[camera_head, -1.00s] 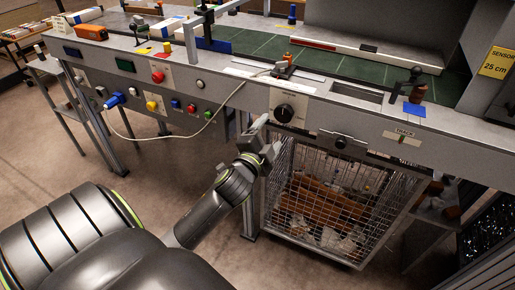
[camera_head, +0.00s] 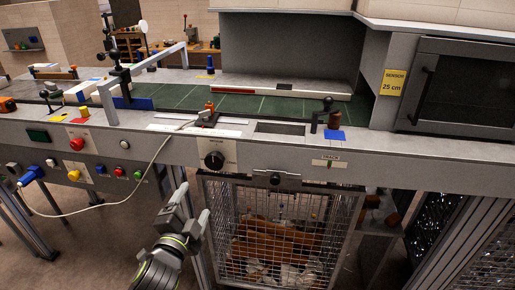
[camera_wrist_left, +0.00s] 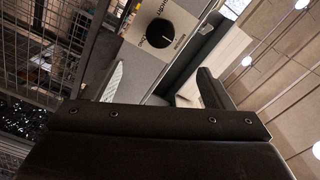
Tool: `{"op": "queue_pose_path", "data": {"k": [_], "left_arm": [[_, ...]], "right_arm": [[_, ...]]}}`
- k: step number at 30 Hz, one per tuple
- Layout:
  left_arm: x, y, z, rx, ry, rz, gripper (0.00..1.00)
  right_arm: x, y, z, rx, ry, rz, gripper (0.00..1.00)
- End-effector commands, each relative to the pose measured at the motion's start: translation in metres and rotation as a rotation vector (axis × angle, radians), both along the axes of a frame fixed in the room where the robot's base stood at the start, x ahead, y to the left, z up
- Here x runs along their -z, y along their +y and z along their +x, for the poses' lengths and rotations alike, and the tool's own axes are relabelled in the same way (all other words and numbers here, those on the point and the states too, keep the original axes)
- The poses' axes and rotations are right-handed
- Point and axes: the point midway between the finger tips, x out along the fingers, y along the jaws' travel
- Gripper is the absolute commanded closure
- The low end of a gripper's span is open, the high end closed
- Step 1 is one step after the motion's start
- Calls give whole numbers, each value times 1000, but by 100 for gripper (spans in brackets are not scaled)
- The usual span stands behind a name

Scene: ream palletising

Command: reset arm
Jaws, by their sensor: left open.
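My left gripper (camera_head: 194,203) is in front of the console, low in the head view, left of the wire basket. Its two fingers stand apart and point up, with nothing between them. In the left wrist view the open fingers (camera_wrist_left: 160,88) also show, tilted toward the console front and its black dial (camera_wrist_left: 160,33). My right gripper is in neither view.
The console with its green belt (camera_head: 265,103) spans the head view. A black dial (camera_head: 214,160) and a wire basket (camera_head: 225,215) with brown and white scraps are close to my left gripper. A white cable (camera_head: 150,172) hangs on the left. Floor shows at lower left.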

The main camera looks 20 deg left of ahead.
Motion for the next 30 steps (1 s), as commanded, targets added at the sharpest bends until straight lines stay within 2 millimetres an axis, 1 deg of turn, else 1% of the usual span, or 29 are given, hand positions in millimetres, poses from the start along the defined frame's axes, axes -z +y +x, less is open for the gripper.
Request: {"op": "queue_pose_path", "data": {"k": [3,5,8,11,12,14,15,17,18,20,21,23,24,26,27,29,30], "left_arm": [[2,0,1,0,3,-2,24],[9,1,2,-2,16,-10,24],[38,6,8,-8,67,-46,24],[91,13,13,-23,159,-113,24],[117,16,13,-31,201,-147,24],[156,19,11,-47,265,-201,24],[182,21,8,-60,307,-238,24],[220,24,1,-80,368,-291,24],[246,25,-6,-95,409,-329,24],[283,26,-19,-121,469,-384,24],[307,27,-29,-139,509,-421,24],[342,26,-46,-170,566,-475,24],[365,26,-60,-193,605,-513,24],[398,23,-82,-229,661,-567,24],[419,22,-98,-256,698,-603,24],[449,18,-124,-298,752,-656,24],[467,15,-143,-328,788,-689,24]], "right_arm": [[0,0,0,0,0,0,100],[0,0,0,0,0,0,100],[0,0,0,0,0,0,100],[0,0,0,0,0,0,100],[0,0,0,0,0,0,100],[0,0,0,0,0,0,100],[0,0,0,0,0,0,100],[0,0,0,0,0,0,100],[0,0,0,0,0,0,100],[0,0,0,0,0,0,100],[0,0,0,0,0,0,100],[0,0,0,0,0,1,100],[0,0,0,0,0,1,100],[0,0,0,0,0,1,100],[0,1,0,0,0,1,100],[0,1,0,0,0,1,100],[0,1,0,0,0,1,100]]}}
